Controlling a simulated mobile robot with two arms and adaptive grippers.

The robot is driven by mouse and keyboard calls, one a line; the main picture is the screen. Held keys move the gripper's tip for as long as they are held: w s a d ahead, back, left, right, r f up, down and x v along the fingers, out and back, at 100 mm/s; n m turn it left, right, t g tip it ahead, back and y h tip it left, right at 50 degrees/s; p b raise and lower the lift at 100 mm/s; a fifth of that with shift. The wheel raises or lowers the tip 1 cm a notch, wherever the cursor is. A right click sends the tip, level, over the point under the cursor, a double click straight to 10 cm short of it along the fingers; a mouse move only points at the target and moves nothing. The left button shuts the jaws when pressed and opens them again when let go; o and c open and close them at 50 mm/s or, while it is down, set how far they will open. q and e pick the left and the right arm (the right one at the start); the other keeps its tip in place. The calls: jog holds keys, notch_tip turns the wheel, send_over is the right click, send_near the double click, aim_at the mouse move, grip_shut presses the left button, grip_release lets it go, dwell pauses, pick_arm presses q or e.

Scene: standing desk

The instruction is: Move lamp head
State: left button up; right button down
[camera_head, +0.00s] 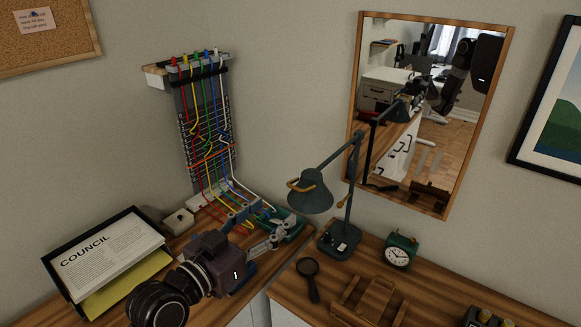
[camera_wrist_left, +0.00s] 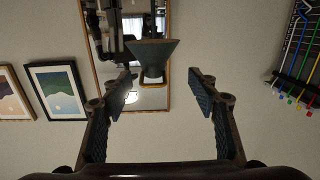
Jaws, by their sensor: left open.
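The desk lamp's head (camera_head: 311,193) is a dark blue-grey shade with a yellow handle, hanging from a jointed arm (camera_head: 347,170) on a base (camera_head: 338,240). My left gripper (camera_head: 272,216) is open and empty, to the lower left of the shade. In the left wrist view the shade (camera_wrist_left: 153,55) shows ahead of the open fingers (camera_wrist_left: 165,82), nearer the left finger. Its yellow handle (camera_wrist_left: 153,86) appears in the gap between the fingertips, and I see no contact. My right gripper is not in view.
A mirror (camera_head: 362,75) hangs behind the lamp. A green clock (camera_head: 399,249), a magnifying glass (camera_head: 308,269) and a wooden stand (camera_head: 372,300) are on the desk to the right. Colored cables on a rack (camera_head: 190,120) and a paper tray (camera_head: 105,250) are at left.

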aim_at(295, 188)
pick_arm(q)
jog(key=shift+m+h, duration=0.3)
jog(key=w+d+r+p, duration=0.2)
jog(key=w+d, duration=0.1)
jog(key=w+d+r, duration=0.1)
jog(key=w+d, duration=0.1)
jog(key=shift+w+d+r+p, duration=0.1)
jog(key=shift+w+d+p, duration=0.05)
jog(key=shift+p, duration=0.25)
